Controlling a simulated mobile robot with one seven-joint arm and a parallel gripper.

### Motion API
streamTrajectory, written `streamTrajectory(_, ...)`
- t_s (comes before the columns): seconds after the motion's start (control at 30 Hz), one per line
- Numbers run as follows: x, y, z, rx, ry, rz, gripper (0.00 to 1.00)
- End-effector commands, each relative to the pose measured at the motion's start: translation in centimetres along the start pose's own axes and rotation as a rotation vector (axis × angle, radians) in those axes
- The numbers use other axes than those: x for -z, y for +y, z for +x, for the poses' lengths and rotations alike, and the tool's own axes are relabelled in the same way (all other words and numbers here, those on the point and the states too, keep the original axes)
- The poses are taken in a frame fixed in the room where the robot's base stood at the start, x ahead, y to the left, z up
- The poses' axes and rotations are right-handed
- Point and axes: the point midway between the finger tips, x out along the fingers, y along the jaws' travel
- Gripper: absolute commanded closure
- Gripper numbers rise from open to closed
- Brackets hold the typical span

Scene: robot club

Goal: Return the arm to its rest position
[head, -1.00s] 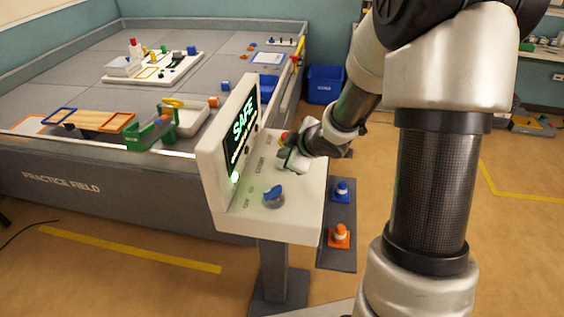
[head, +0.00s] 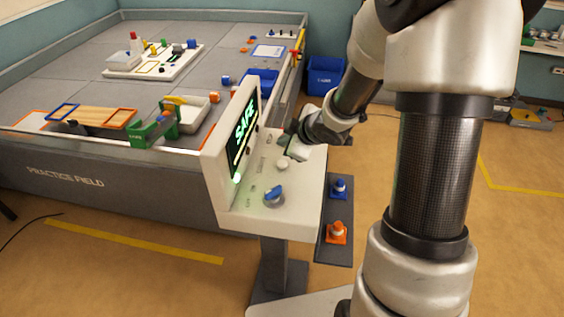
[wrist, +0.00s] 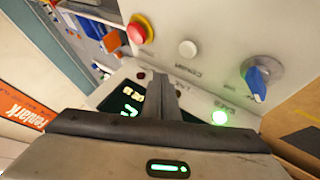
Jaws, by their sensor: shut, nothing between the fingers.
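My gripper (head: 290,138) hangs over the far part of the white control console (head: 300,213), apart from its top as far as I can see. In the wrist view its fingers (wrist: 165,97) are together with nothing between them. The console's screen (head: 243,130) reads "SAFE" in green, and a green light (wrist: 219,117) glows below it. A blue rotary knob (wrist: 257,82), a white button (wrist: 187,48) and a red button (wrist: 140,30) are on the console top. My gripper hides the red button in the head view.
A walled practice field (head: 70,186) with several toy items stands left of the console. A dark strip with a blue cone (head: 339,188) and an orange cone (head: 336,233) is right of it. A blue bin (head: 323,77) stands behind. Open floor lies to the right.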

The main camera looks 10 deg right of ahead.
Motion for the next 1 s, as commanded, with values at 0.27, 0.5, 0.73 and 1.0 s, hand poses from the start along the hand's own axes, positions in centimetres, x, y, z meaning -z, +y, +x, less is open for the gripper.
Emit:
streamTrajectory(0.27,0.0,0.0,0.0,0.000,0.000,0.000,1.00)
streamTrajectory(0.5,0.2,1.6,-2.1,-0.049,-0.054,0.033,1.00)
streamTrajectory(0.73,0.3,5.0,-13.3,-0.230,-0.267,0.293,1.00)
streamTrajectory(1.0,1.2,-1.6,-26.5,-0.249,-0.376,0.760,1.00)
